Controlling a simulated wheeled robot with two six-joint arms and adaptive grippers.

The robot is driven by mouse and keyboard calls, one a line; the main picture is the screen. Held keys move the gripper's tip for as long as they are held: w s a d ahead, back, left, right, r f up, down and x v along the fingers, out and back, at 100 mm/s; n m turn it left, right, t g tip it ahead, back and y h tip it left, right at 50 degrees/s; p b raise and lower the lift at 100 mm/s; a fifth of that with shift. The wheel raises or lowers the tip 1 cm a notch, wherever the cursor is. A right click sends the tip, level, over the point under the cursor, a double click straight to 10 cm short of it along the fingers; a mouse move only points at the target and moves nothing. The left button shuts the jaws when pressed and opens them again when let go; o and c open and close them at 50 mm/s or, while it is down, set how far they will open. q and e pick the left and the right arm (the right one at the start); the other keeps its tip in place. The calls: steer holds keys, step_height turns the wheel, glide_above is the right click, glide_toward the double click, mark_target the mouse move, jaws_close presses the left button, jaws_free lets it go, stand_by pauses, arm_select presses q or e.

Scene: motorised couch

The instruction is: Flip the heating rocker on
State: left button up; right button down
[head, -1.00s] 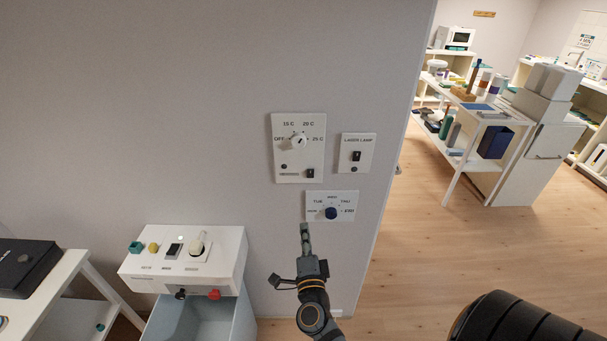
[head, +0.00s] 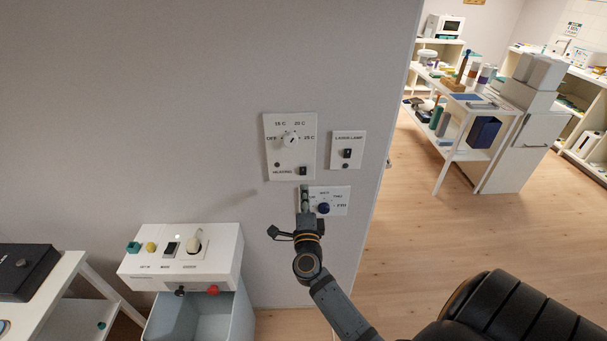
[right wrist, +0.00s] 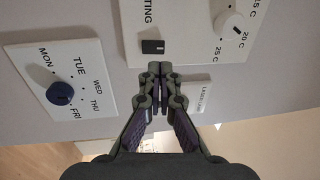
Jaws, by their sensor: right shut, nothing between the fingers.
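The heating panel (head: 290,147) is a white plate on the wall with a white dial and temperature marks. Its small black heating rocker (head: 303,171) sits at the lower right of the plate; it also shows in the right wrist view (right wrist: 153,47), beside the letters "TING". My right gripper (head: 304,190) is shut and empty, its tips just below the rocker in the head view. In the right wrist view the fingertips (right wrist: 160,68) are close to the rocker, with a small gap in the picture; I cannot tell whether they touch. My left gripper is not in view.
A laser lamp panel (head: 348,150) with a black switch is right of the heating panel. A weekday dial plate (head: 335,208) lies partly behind my right gripper. A white control box (head: 185,257) stands lower left. Open floor lies to the right.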

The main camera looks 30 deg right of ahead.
mark_target(303, 170)
steer(key=x, duration=0.6)
steer(key=shift+w+b, duration=0.2)
steer(key=shift+b, duration=0.1)
